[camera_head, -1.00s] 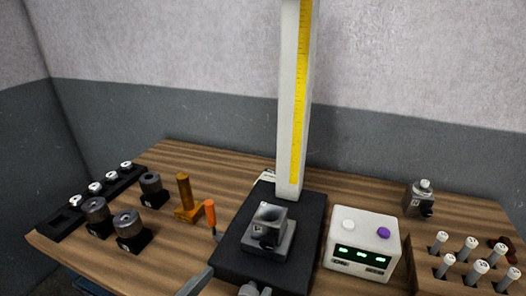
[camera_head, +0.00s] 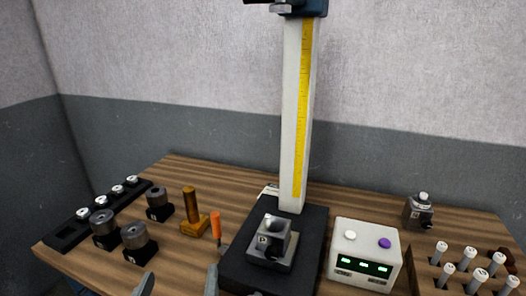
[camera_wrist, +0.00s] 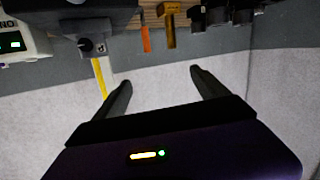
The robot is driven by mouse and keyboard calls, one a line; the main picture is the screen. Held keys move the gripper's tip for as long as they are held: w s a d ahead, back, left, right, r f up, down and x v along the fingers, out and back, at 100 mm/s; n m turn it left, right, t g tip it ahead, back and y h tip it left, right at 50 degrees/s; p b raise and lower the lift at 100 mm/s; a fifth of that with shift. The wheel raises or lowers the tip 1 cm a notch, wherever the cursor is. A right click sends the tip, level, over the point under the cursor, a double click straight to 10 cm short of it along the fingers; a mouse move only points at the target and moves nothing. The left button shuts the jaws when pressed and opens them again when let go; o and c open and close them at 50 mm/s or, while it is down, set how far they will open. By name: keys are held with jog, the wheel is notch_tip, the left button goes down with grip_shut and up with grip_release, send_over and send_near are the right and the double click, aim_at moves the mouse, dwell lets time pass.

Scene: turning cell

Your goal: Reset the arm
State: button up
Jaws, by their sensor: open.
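My gripper (camera_head: 180,280) shows only as two grey fingertips at the bottom edge of the head view, left of the black stand base. In the wrist view my gripper (camera_wrist: 161,78) has its two dark fingers wide apart, with nothing between them but grey wall. The rest of my arm is out of the head view.
A black base (camera_head: 238,272) with a tall white column (camera_head: 297,120) and a grey block (camera_head: 272,243) stands mid-table. A white box with buttons (camera_head: 365,250) and a rack of pegs (camera_head: 425,278) are right. Orange-handled tool (camera_head: 216,225), brass piece (camera_head: 193,222) and dark cylinders (camera_head: 104,228) are left.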

jog(key=s+d+f+n+y, duration=0.5)
jog(key=d+f+y, duration=0.1)
jog(key=f+y, duration=0.15)
jog(key=s+d+f+m+h, duration=0.3)
jog(key=s+d+f+h, duration=0.1)
jog(key=s+d, duration=0.7)
jog(key=s+d+f+m+g+h, duration=0.1)
jog(key=s+d+f+m+h, duration=0.3)
jog(key=s+d, duration=0.7)
jog(key=d+h, duration=0.1)
jog(key=d, duration=0.3)
jog(key=shift+d, duration=0.4)
